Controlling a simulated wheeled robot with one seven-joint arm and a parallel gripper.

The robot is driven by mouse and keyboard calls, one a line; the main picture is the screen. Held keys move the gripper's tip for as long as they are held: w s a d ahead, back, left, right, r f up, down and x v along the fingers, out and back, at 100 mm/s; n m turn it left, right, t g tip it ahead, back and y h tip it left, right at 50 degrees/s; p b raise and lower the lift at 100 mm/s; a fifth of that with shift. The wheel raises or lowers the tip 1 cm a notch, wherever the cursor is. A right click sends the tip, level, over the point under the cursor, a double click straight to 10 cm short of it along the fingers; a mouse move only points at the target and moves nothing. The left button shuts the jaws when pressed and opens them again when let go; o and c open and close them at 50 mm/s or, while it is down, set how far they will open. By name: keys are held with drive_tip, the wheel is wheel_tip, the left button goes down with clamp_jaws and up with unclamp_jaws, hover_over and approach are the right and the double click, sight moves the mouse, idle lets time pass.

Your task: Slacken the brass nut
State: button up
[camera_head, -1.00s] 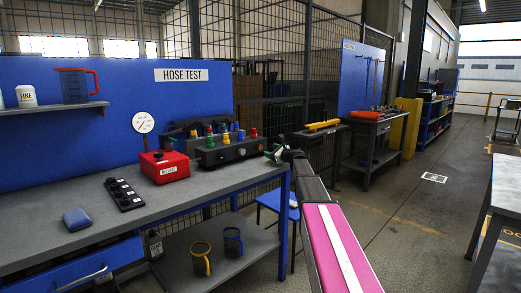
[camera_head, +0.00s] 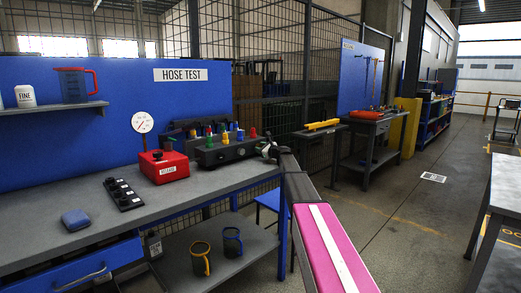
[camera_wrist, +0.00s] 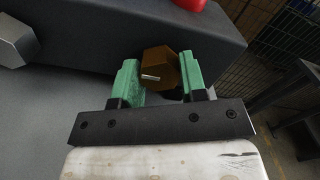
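The brass nut (camera_wrist: 162,68) is a brown-gold hexagon with a pale mark on its face. In the wrist view it sits at the end of a dark block, framed between the two green fingers of my gripper (camera_wrist: 161,82). The fingers are apart, one on each side of the nut and close to its edges; I cannot tell whether they touch it. In the head view my gripper (camera_head: 267,150) is at the right end of the dark manifold block (camera_head: 227,151), and the nut is hidden there.
The block carries several coloured knobs. A red box (camera_head: 164,167) with a gauge (camera_head: 142,122) stands left of it on the grey bench (camera_head: 60,190). A grey hexagon (camera_wrist: 14,40) shows at left in the wrist view. A blue stool (camera_head: 270,202) is below.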

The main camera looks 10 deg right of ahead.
drive_tip(key=shift+n, duration=0.3)
drive_tip(key=n, duration=0.3)
drive_tip(key=shift+n, duration=0.4)
drive_tip(key=n, duration=0.4)
drive_tip(key=shift+n, duration=0.3)
drive_tip(key=n, duration=0.8)
drive_tip(key=shift+r+n, duration=0.1)
drive_tip(key=shift+n, duration=0.2)
drive_tip(key=o, duration=0.9)
drive_tip(key=shift+o, duration=0.2)
drive_tip(key=shift+s+d, duration=0.1)
drive_tip(key=shift+s, duration=0.05)
